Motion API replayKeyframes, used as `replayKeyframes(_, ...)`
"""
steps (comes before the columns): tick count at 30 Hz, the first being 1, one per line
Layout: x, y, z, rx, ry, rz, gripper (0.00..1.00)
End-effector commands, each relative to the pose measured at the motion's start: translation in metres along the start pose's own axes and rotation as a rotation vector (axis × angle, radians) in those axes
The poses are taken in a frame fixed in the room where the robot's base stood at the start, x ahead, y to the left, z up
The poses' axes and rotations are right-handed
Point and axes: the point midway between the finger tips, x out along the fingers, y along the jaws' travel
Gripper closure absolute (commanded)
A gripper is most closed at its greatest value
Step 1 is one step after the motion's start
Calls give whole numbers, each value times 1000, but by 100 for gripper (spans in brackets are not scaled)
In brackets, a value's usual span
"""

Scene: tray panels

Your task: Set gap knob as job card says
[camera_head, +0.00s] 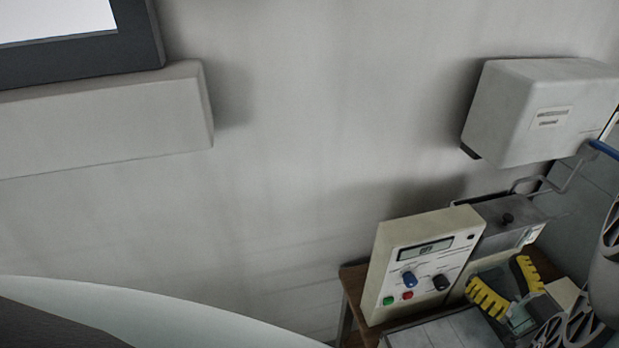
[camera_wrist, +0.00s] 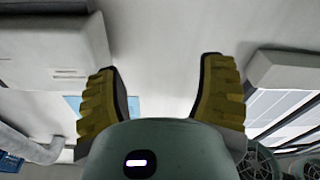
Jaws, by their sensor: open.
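A cream control panel (camera_head: 375,290) stands on a brown table in the lower right of the head view. It has a small display (camera_head: 425,249), a blue knob (camera_head: 408,279), a black knob (camera_head: 441,282), a green button (camera_head: 389,300) and a red button (camera_head: 408,295). Its lettering is too small to read, so I cannot tell which knob is the gap knob. I cannot make out a job card. My gripper (camera_head: 494,273) is open and empty, its yellow fingers to the right of the panel's knobs. In the wrist view my gripper (camera_wrist: 161,66) has nothing between its fingers.
A grey box (camera_head: 480,214) with a black top knob stands behind the panel. A white wall box (camera_head: 510,100) with an unreadable label hangs above. A brown table (camera_head: 354,284) carries the panel. A dark-framed screen (camera_head: 75,62) is at upper left. The wall between is bare.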

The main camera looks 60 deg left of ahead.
Motion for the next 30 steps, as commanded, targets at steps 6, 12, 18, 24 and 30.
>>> replayKeyframes(6, 9, 2, -36, -47, 88, 24, 31)
replayKeyframes(12, 12, 3, -49, -68, 128, 38, 31)
replayKeyframes(18, 12, 3, -50, -73, 135, 41, 31)
replayKeyframes(24, 12, 3, -50, -72, 134, 40, 31)
replayKeyframes(30, 14, 2, -54, -81, 152, 47, 31)
